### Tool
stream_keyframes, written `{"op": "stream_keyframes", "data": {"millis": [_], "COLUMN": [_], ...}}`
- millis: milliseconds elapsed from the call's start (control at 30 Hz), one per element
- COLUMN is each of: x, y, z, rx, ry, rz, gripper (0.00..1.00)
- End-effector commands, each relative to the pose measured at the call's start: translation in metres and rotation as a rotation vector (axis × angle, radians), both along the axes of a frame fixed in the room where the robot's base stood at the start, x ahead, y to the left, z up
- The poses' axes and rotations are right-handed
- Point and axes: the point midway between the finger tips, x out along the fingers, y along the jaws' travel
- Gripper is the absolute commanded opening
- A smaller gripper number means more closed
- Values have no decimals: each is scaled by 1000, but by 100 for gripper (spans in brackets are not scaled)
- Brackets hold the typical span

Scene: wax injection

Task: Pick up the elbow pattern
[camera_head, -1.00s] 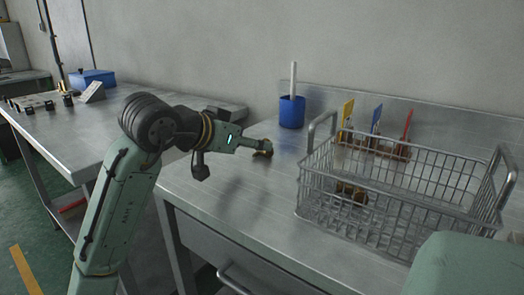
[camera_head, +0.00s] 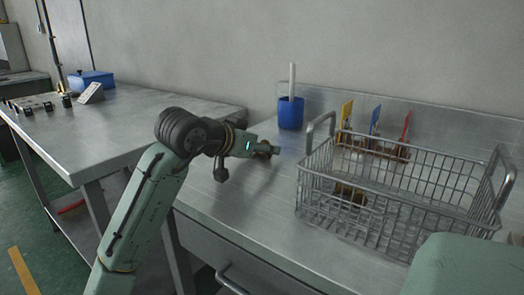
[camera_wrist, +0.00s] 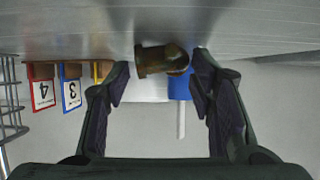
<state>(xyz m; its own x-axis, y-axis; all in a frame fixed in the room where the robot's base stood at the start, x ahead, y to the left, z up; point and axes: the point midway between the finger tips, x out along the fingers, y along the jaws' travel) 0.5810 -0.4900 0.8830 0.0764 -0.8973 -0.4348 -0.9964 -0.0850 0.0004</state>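The elbow pattern, a small brownish-green curved piece, rests on the steel table. In the wrist view it (camera_wrist: 160,60) lies between the tips of my two fingers, with a gap on each side. My gripper (camera_wrist: 161,68) is open, and nothing is held. In the head view my gripper (camera_head: 274,150) is low over the table at the left of the wire basket and hides most of the pattern. Only a brown bit shows there, so I cannot tell exactly how deep it sits between the fingers.
A wire basket (camera_head: 310,198) with a brown piece (camera_head: 350,192) inside stands to the right. A blue cup (camera_head: 291,113) with a white stick is behind my gripper. Yellow, blue and red cards (camera_head: 406,125) stand at the back. Another table (camera_head: 135,122) is at the left.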

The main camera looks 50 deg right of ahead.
Motion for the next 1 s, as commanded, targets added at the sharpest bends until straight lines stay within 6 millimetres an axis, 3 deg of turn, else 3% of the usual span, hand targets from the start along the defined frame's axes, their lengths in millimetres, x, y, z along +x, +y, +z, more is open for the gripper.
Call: {"op": "stream_keyframes", "data": {"millis": [433, 767, 1000], "x": [0, 0, 0], "y": [0, 0, 0], "z": [0, 5, 31], "rx": [0, -1, -2], "ry": [0, -1, -2], "rz": [0, 0, -1], "gripper": [18, 18, 18]}}
